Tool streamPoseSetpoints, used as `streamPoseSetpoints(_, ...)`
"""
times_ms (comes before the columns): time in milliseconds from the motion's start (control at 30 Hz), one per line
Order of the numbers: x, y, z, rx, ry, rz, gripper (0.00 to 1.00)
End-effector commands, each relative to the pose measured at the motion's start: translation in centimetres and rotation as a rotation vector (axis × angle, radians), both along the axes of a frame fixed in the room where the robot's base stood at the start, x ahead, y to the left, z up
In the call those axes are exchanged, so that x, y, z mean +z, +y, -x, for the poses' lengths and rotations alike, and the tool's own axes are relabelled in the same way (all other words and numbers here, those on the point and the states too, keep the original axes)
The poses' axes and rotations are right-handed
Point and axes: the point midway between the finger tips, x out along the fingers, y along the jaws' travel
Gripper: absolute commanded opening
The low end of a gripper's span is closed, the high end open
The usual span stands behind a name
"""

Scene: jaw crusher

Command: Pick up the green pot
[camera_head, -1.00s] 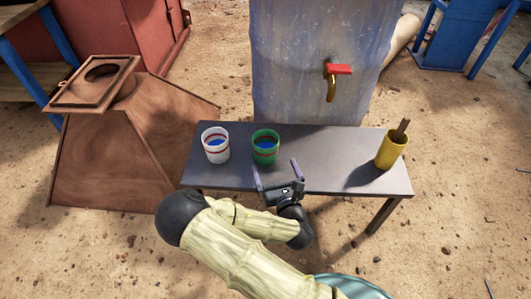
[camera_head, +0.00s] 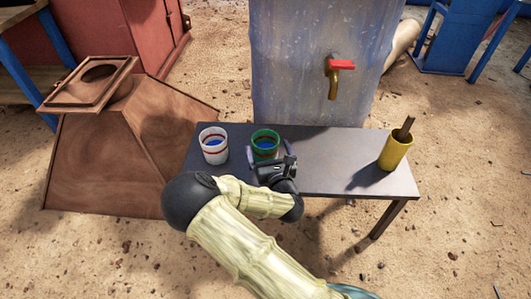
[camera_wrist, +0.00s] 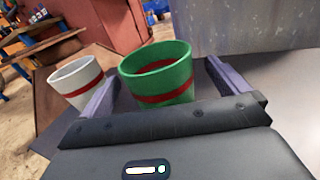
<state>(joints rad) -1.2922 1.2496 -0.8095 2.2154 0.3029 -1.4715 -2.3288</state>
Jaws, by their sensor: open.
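My gripper (camera_head: 268,152) is open, low at the near side of the pot. In the wrist view the green pot (camera_wrist: 158,75) sits between the two open fingers of my gripper (camera_wrist: 160,88), nearer the left finger. The gripper body hides the pot's lower part in the head view. I cannot tell whether either finger touches the pot.
A white pot (camera_head: 213,146) with red bands stands just left of the green pot, close to the left finger in the wrist view. A yellow container (camera_head: 394,151) stands at the table's right end. A big blue barrel (camera_head: 310,70) with a red-handled tap stands behind the table.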

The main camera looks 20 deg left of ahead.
Motion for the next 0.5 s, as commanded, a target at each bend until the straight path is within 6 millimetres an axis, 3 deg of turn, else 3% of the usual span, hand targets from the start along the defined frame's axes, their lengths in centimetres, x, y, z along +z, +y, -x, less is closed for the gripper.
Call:
streamPoseSetpoints(300, -0.4, 2.3, -2.9, 0.004, -0.002, -0.003, 1.00)
streamPoseSetpoints(500, -0.2, 2.4, -3.2, 0.003, 0.000, -0.001, 1.00)
